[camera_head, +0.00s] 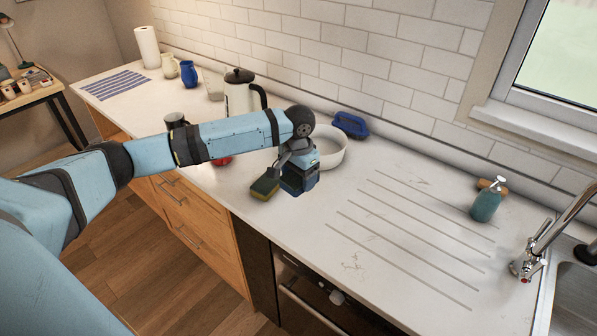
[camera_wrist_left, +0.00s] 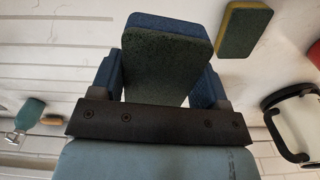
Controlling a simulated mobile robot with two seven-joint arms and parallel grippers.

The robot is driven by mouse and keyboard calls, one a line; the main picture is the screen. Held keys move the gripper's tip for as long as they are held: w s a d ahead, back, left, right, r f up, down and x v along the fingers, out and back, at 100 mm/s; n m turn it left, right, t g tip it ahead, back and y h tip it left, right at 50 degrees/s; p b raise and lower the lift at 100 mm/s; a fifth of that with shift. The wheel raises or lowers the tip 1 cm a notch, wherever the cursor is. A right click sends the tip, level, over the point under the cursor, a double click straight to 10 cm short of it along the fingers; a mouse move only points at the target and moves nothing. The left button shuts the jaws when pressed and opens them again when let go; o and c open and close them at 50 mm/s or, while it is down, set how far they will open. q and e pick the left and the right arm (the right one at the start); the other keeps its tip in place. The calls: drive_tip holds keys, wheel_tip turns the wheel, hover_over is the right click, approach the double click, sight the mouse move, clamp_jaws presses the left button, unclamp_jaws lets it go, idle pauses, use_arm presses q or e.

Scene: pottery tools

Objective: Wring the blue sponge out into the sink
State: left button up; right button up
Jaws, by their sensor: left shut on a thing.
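The blue sponge (camera_wrist_left: 165,62) has a dark green scouring side and sits between the fingers of my left gripper (camera_head: 298,180) in the left wrist view. My left gripper is shut on it, low over the counter; I cannot tell whether the sponge touches the counter. In the head view the gripper partly hides the sponge. A yellow and green sponge (camera_head: 265,187) lies on the counter just left of the gripper. The sink (camera_head: 577,298) is at the lower right, far from the gripper and partly cut off. My right gripper is not in view.
A white bowl (camera_head: 331,154) and a blue brush-like object (camera_head: 351,125) are behind the gripper. A white kettle (camera_head: 240,97) stands behind my arm. A teal soap bottle (camera_head: 486,205) and the tap (camera_head: 545,235) stand near the sink.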

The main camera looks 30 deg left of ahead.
use_arm(q)
hover_over(298, 215)
drive_tip(key=shift+d+f+b, duration=0.1)
drive_tip(key=shift+f+b, duration=0.2)
drive_tip(key=shift+f, duration=2.95)
drive_tip(key=shift+f+b, duration=0.55)
drive_tip(key=shift+f, duration=2.4)
drive_tip(key=o, duration=0.3)
drive_tip(key=shift+o, duration=0.2)
drive_tip(key=shift+r, duration=0.15)
drive_tip(key=shift+r+p, duration=0.45)
drive_tip(key=shift+p, duration=0.55)
drive_tip(key=shift+c, duration=0.3)
